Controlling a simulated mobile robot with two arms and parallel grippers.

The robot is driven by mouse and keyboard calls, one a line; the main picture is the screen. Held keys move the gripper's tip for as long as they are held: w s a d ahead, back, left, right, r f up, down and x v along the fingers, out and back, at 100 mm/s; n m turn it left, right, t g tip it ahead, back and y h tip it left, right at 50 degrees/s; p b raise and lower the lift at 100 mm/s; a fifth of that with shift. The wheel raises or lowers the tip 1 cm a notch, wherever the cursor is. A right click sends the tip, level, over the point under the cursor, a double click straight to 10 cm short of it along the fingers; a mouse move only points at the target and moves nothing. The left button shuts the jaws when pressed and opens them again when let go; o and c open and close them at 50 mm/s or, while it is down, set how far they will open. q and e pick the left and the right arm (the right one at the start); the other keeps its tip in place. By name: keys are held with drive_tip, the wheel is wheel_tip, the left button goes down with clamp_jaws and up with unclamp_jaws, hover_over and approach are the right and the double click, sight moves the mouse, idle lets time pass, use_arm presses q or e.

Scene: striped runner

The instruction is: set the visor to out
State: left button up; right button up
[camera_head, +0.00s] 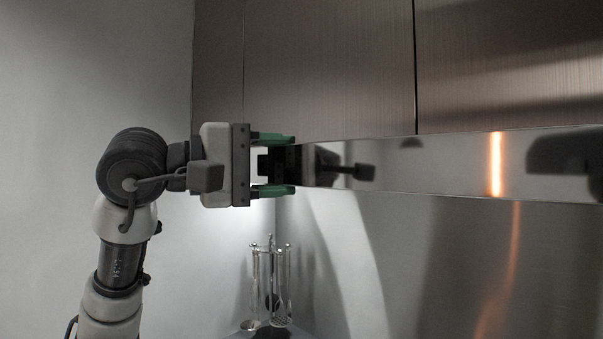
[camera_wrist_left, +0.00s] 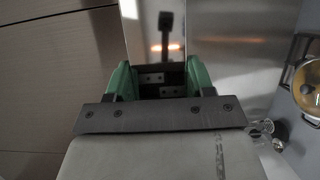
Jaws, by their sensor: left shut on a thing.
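The visor (camera_head: 440,165) is a long, shiny steel band below the wall cabinets, with reflections of my arm and an orange light on it. My left gripper (camera_head: 287,165) is at the visor's left end, one green finger at its upper edge and one at its lower edge. It is shut on the visor. In the left wrist view, the visor (camera_wrist_left: 150,25) runs up from between the green fingers of my left gripper (camera_wrist_left: 158,78). How far out the visor stands is hard to tell. My right gripper is not in view.
Brown cabinet doors (camera_head: 330,70) are just above the visor. A steel wall panel (camera_head: 450,260) is below it. A rack of hanging utensils (camera_head: 271,285) stands low in the corner. A yellowish pan (camera_wrist_left: 307,92) shows at the right of the wrist view.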

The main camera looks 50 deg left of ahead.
use_arm(q)
drive_tip(key=shift+s+d+f, duration=0.1)
drive_tip(key=shift+s+f, duration=0.05)
drive_tip(key=shift+s, duration=0.2)
drive_tip(key=o, duration=1)
drive_tip(key=shift+c, duration=0.2)
drive_tip(key=o, duration=0.3)
drive_tip(key=shift+s, duration=0.25)
